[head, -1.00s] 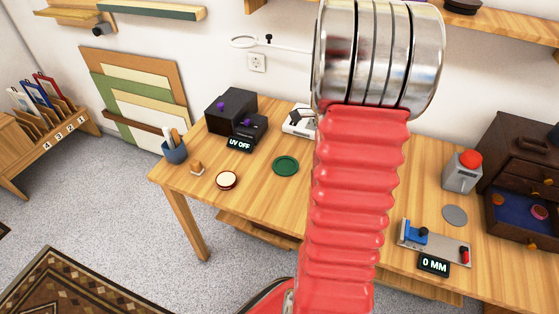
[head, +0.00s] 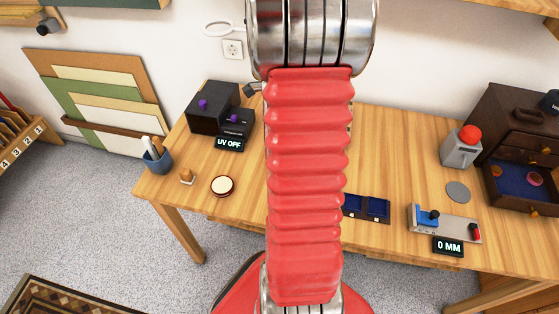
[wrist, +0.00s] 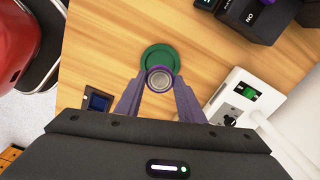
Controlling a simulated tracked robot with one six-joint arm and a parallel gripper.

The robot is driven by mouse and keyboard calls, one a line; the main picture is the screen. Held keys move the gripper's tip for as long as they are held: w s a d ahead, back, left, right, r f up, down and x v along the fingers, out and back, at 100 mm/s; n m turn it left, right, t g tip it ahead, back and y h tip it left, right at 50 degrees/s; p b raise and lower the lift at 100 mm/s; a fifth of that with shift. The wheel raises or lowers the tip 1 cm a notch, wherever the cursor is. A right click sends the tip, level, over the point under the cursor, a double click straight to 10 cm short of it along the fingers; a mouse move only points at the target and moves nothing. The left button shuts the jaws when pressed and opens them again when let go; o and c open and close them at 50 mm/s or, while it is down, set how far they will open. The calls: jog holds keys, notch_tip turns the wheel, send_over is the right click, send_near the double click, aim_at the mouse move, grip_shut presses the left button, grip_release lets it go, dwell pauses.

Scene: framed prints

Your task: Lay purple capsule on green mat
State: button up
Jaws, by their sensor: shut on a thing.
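The purple capsule (wrist: 160,78) shows in the wrist view end-on, as a round grey face with a purple rim. My gripper (wrist: 160,86) is shut on it, with one purple finger at each side. The green mat (wrist: 159,55) is a round disc on the wooden table; the capsule overlaps its near edge in the picture. I cannot tell whether the capsule touches the mat or hangs above it. In the head view my red arm hides the mat, the capsule and my gripper.
A white device with a green switch (wrist: 247,92) stands right of my gripper. A dark UV box (head: 212,108) is on the table's left part. Blue panels (head: 365,207) lie near the front edge. A red-button box (head: 462,147) and a gauge (head: 443,222) are at right.

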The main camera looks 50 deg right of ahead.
jog(key=shift+s+d, duration=0.15)
jog(key=shift+d, duration=0.05)
jog(key=shift+f, duration=0.2)
jog(key=shift+s+f, duration=0.1)
jog(key=shift+f, duration=2.85)
jog(key=shift+f, duration=0.1)
jog(key=shift+f, duration=1.8)
jog(key=shift+f, duration=0.1)
jog(key=o, duration=1.1)
notch_tip(320, 180, up, 12)
jog(key=shift+r, duration=0.15)
